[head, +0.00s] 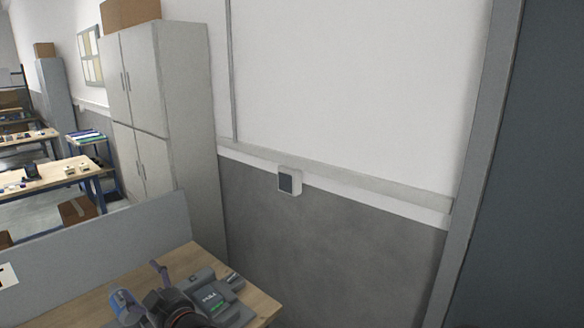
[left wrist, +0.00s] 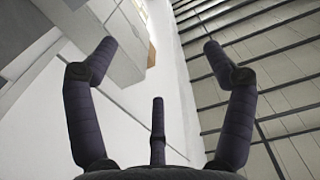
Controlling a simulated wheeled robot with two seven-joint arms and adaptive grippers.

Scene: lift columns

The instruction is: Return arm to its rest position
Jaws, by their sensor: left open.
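My left gripper (head: 138,281) is at the bottom of the head view, in front of the wooden table (head: 262,302). Its dark fingers are spread and point upward. The left wrist view shows the same gripper (left wrist: 158,62) with its fingers wide apart and nothing between them. Beyond the fingers, that view shows pale wall and cabinet surfaces and a slatted surface at the right. Most of my left arm is hidden below the head view's edge. My right gripper is in neither view.
A grey device (head: 212,293) with a green mark is close beside the gripper on the table. A grey panel (head: 100,252) stands along the table's far side. A tall cabinet (head: 182,110) and a wall box (head: 289,181) are behind. Other tables (head: 50,176) are far left.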

